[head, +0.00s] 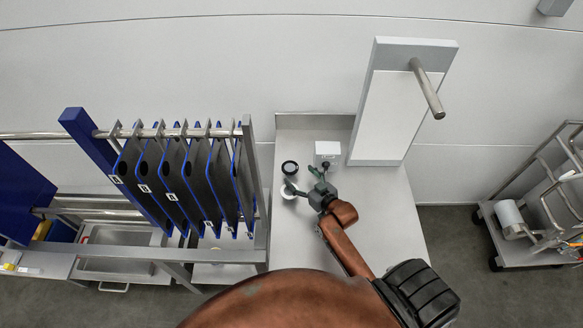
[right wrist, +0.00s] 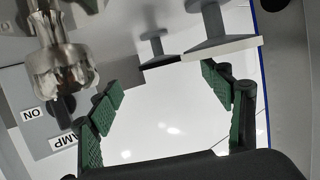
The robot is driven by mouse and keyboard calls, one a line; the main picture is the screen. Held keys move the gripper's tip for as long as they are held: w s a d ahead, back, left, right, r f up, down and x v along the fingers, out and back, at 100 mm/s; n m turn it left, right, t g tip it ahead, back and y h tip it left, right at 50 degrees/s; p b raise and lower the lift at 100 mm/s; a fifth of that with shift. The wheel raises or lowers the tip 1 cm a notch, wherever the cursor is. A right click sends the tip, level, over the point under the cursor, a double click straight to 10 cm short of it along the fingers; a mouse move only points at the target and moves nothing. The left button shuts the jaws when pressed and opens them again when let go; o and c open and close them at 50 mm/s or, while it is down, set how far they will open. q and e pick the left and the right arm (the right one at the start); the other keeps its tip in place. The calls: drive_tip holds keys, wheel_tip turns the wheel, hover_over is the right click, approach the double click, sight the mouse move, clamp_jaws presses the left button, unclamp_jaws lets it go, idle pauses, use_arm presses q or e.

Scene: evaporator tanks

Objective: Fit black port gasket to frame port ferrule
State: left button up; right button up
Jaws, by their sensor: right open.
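A small black ring (head: 290,168), which looks like the black port gasket, lies on the grey bench top (head: 310,250) in the head view. My right gripper (head: 303,178) is open over the bench, just right of the ring and apart from it in the picture. A round pale piece (head: 289,191) sits just below the ring, partly hidden by a finger. In the right wrist view the green-padded fingers (right wrist: 163,88) are spread with nothing held between them. I cannot pick out the gasket or the frame port ferrule with certainty there. My left gripper is not in view.
A small white box (head: 327,149) stands behind my right gripper. A tall white panel (head: 390,110) with a metal peg (head: 428,90) rises at the bench's right. A blue-framed rack of dark plates (head: 180,180) stands left. A metal fitting (right wrist: 60,70) shows in the wrist view.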

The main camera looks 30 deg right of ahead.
sight(292, 170)
drive_tip(key=x, duration=0.5)
drive_tip(key=shift+a, duration=0.1)
drive_tip(key=shift+s, duration=0.1)
drive_tip(key=shift+c, duration=0.6)
drive_tip(key=c, duration=0.7)
drive_tip(key=shift+c, duration=0.2)
